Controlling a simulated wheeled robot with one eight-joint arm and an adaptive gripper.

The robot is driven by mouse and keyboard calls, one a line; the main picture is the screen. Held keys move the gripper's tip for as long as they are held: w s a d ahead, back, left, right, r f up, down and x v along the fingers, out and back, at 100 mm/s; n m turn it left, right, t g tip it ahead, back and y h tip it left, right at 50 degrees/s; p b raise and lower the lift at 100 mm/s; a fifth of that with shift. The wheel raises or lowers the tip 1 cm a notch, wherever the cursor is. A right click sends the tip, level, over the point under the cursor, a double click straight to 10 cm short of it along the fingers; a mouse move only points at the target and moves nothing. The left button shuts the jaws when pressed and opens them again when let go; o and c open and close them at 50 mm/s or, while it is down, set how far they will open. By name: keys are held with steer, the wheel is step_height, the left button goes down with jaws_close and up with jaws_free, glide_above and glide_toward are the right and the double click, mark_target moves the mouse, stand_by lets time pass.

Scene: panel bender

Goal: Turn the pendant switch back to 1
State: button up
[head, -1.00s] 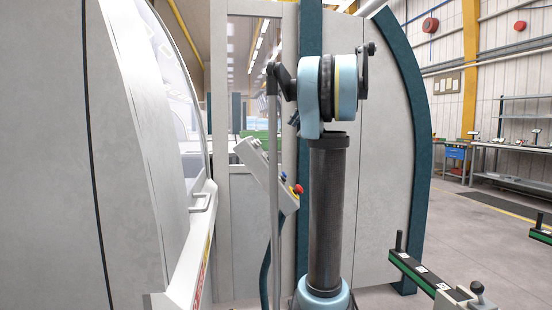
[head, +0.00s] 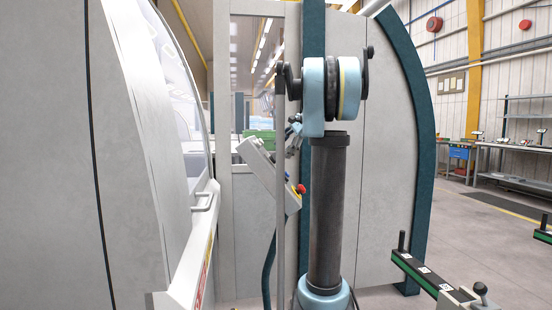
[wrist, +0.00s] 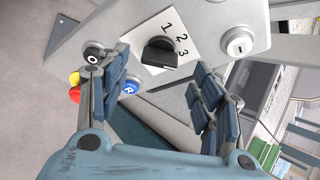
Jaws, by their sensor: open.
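The pendant (head: 262,170) is a slanted grey box left of my arm in the head view. In the wrist view its black switch knob (wrist: 158,53) sits on a white label marked 1, 2 and 3. One end of the knob lies near the 3; no pointer mark is clear. My gripper (wrist: 165,82) is open, with its blue-padded fingers on either side of the knob in the picture. I see no contact with it. In the head view my gripper is small and mostly hidden behind my arm, above the pendant.
Around the knob are a black O button (wrist: 93,55), a blue R button (wrist: 130,87) close to the left finger, and a white button (wrist: 238,42). A red button (head: 301,188) is on the pendant's lower end. A grey post (head: 280,230) stands before the pendant.

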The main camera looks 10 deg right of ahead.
mark_target(275, 158)
steer(key=shift+x, duration=2.2)
